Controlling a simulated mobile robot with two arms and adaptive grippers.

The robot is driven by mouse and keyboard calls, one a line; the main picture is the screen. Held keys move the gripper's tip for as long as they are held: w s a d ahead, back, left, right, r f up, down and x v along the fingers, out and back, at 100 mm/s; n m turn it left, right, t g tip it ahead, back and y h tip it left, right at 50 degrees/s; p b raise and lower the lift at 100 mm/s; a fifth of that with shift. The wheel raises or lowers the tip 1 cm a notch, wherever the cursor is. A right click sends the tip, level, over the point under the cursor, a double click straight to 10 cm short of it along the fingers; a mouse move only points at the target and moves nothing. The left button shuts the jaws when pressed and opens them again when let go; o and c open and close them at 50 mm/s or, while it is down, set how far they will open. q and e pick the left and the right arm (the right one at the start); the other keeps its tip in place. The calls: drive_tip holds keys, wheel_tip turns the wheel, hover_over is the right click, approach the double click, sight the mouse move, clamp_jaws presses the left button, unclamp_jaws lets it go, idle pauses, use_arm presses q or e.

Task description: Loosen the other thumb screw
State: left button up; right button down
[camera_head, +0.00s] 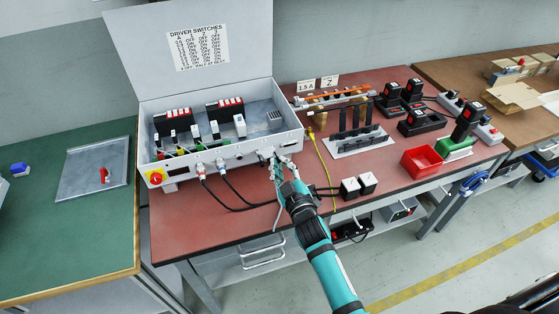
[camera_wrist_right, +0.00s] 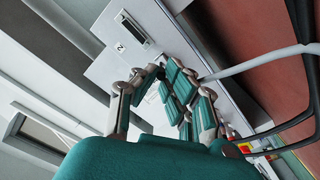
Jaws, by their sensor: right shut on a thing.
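The open grey control box (camera_head: 215,155) stands on the red bench, with its lid up. My right gripper (camera_head: 277,163) is at the right end of the box's front panel. In the right wrist view my right gripper (camera_wrist_right: 168,90) is shut at the panel near a label "Z" (camera_wrist_right: 121,47) and a dark slot (camera_wrist_right: 136,28). A grey cable (camera_wrist_right: 265,62) runs to the spot at the fingers. The thumb screw is hidden between the fingers, so I cannot see how far it is turned. My left gripper is not in view.
Cables with plugs (camera_head: 201,171) come from the front panel to the left of my gripper.

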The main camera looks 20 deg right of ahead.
drive_tip(key=n, duration=0.5)
drive_tip(key=shift+f+b, duration=0.1)
drive_tip(key=shift+b, duration=0.2)
drive_tip(key=n, duration=0.4)
drive_tip(key=shift+n+b, duration=0.3)
drive_tip(key=n, duration=0.3)
drive_tip(key=shift+f, duration=0.1)
drive_tip(key=n, duration=0.5)
drive_tip(key=shift+a, duration=0.1)
drive_tip(key=c, duration=1.7)
unclamp_jaws()
drive_tip(key=shift+o, duration=0.4)
